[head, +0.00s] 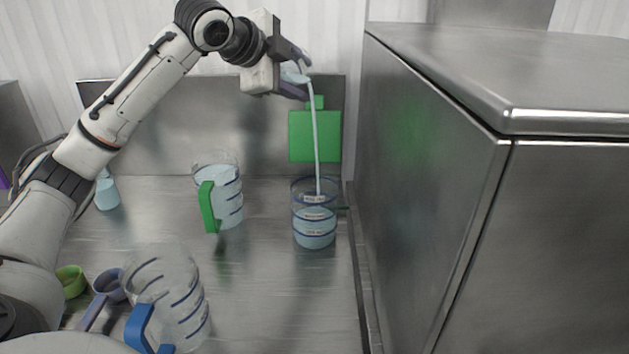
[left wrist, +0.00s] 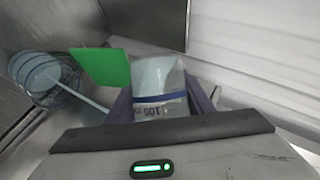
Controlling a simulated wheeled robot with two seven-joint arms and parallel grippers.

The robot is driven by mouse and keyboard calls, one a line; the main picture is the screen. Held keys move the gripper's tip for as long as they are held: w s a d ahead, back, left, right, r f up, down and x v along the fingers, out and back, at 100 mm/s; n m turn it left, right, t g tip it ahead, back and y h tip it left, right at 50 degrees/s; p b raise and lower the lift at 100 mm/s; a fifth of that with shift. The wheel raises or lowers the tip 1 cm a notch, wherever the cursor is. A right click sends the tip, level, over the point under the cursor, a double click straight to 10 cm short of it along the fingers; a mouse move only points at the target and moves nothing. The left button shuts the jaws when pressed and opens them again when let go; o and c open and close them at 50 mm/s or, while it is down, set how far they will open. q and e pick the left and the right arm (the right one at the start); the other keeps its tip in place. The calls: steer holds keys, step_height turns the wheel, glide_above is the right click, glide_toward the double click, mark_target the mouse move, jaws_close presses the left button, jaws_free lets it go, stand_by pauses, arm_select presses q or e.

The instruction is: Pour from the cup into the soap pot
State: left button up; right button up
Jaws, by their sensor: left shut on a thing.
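My left gripper (head: 300,73) is shut on a clear cup (head: 290,75) with a blue band. It holds the cup tilted high above the counter, and a pale stream runs down from it. The cup also shows between the fingers in the left wrist view (left wrist: 158,82). The stream falls into the soap pot (head: 315,238), a clear round vessel with dark rings and small labels standing upright on the counter. It holds pale blue liquid. In the left wrist view the pot (left wrist: 42,72) is at the left, with the stream reaching it. My right gripper is not in view.
A green-handled jug (head: 228,205) with pale liquid stands left of the pot. An empty-looking blue-handled jug (head: 175,300), a green cup (head: 70,282) and a purple scoop (head: 108,287) are at front left. A steel cabinet (head: 440,180) rises close on the right. A green board (head: 312,140) is behind.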

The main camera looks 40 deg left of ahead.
arm_select(q)
steer(key=shift+r+m+y+b, duration=0.3)
steer(key=shift+r+m+y, duration=0.1)
steer(key=shift+m+y, duration=0.1)
stand_by(0.8)
steer(key=shift+d+f+m+t+y+p, duration=0.3)
steer(key=shift+d+f+m+y+p, duration=0.15)
steer(key=shift+d, duration=0.25)
stand_by(0.7)
steer(key=shift+r+m+y+p, duration=0.4)
steer(key=shift+m+y+p, duration=0.05)
steer(key=shift+p, duration=0.2)
stand_by(0.5)
